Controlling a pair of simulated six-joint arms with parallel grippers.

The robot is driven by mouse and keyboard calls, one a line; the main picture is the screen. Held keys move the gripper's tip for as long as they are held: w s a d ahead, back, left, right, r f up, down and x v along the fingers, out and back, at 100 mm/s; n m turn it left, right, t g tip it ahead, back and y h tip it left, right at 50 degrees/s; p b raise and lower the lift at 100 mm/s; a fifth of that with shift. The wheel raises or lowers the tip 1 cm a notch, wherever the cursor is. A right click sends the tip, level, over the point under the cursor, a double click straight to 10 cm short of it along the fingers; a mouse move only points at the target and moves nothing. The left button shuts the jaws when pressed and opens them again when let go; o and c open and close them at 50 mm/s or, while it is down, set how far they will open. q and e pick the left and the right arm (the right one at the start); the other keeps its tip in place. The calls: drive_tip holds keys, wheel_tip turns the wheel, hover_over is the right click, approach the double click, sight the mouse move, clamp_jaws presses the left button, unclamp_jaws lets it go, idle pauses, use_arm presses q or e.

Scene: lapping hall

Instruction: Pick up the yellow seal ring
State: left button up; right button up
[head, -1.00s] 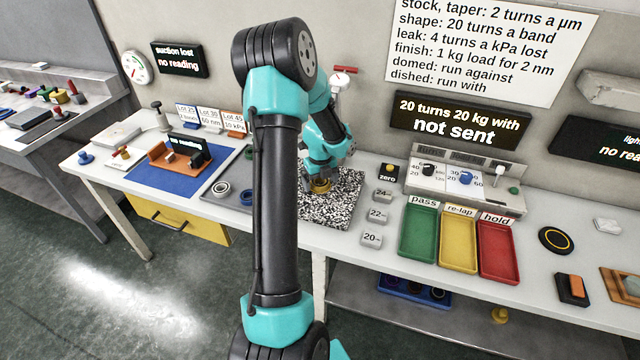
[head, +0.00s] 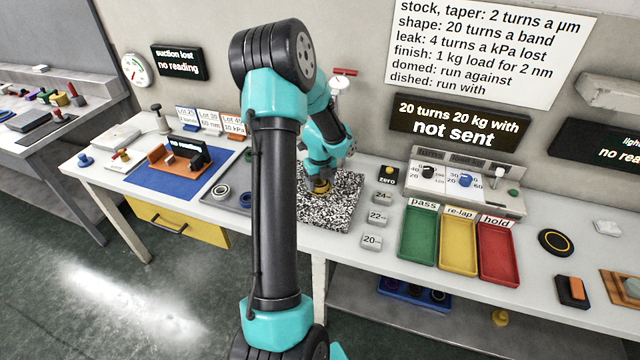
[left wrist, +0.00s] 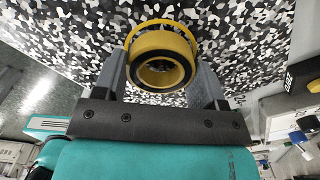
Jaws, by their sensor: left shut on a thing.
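In the head view the ring (head: 320,188) shows small under my left gripper (head: 321,178), at the black-and-white speckled plate (head: 343,205). I cannot tell whether it touches the plate. A thin yellow circle (left wrist: 186,27) shows behind the ring on the speckle. My right gripper is not in view.
Weights marked 24, 22 and 20 (head: 372,241) stand just right of the plate. Green (head: 417,235), yellow (head: 458,244) and red (head: 497,252) trays lie beyond them. A control box (head: 465,183) stands behind. Grey rings (head: 222,191) lie on a tray to the left.

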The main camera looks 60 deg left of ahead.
use_arm(q)
drive_tip(key=shift+r, duration=1.4)
drive_tip(key=s+d, duration=0.3)
drive_tip(key=d, duration=0.4)
drive_tip(key=s+d+r, duration=0.1)
drive_tip(key=s+d, duration=0.3)
drive_tip(key=d, duration=0.3)
drive_tip(key=shift+s+r, duration=0.2)
drive_tip(key=shift+s, duration=0.05)
